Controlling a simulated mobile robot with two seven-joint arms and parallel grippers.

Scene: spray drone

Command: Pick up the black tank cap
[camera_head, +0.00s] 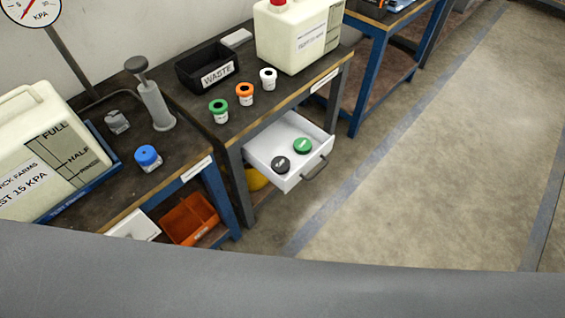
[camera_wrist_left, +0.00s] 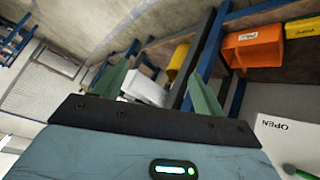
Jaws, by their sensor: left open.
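The black tank cap (camera_head: 280,164) is a round black disc with a small pale mark. It lies in the open white drawer (camera_head: 259,156) in the head view, just left of and nearer than a green cap (camera_head: 302,145). My left gripper (camera_wrist_left: 158,92) shows in the left wrist view with its two green fingers wide apart. No cap shows between the fingers, and the gripper is out of the head view. My right gripper is in neither view.
A black waste bin (camera_head: 207,66), a white tank (camera_head: 298,34) and several small capped fittings stand on the bench above the drawer. A hand pump (camera_head: 154,105) and a blue-capped fitting (camera_head: 148,158) stand on the left bench. The floor (camera_head: 420,150) at right is clear.

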